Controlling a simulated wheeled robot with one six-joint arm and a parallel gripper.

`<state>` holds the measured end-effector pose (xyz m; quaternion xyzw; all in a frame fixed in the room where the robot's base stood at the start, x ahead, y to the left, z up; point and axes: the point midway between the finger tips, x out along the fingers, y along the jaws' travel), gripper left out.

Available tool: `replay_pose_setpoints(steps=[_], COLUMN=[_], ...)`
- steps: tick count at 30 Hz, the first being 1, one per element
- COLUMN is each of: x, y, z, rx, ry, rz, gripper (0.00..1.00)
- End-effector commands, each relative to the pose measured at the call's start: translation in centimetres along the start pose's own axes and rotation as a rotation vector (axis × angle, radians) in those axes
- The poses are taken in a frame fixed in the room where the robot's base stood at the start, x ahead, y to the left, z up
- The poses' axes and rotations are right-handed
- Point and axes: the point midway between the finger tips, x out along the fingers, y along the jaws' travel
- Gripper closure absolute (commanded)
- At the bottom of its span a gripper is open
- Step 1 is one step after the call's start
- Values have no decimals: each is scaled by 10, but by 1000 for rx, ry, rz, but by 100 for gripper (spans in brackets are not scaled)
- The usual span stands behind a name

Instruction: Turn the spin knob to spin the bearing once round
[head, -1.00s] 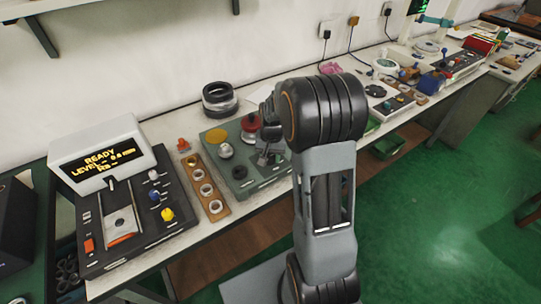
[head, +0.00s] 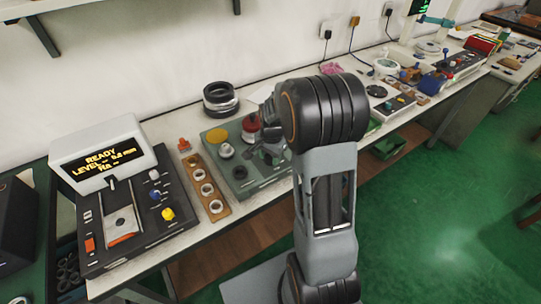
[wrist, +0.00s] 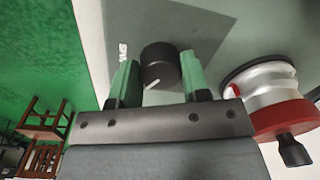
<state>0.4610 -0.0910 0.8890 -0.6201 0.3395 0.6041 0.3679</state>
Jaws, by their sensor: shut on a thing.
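The spin knob (wrist: 160,64) is a black round knob with a white pointer line, on the grey-green panel in the wrist view. My gripper (wrist: 158,70) has its green fingers on either side of it, shut on the knob. The bearing (wrist: 266,90) stands to the right in the wrist view, a silver ring with a red cap and black handle, apart from the fingers. In the head view the red cap (head: 250,122) shows on the green unit (head: 218,140). There my arm partly hides the gripper and covers the knob.
A control box with a lit display (head: 105,160) stands at the left of the bench. A brown board of rings (head: 213,208) lies between it and the green unit. Dark stacked rings (head: 220,98) stand behind. Other devices fill the bench to the right.

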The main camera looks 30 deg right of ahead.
Motion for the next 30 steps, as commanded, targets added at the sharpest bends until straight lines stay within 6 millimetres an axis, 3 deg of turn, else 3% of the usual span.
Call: replay_pose_setpoints(steps=[11, 12, 19, 30], x=[-1, -1, 0, -8], y=[-1, -1, 0, 0], z=[0, 0, 0, -1], rx=[3, 3, 3, 3], ry=[2, 2, 1, 2], rz=[-2, -2, -1, -2], gripper=[81, 55, 33, 32])
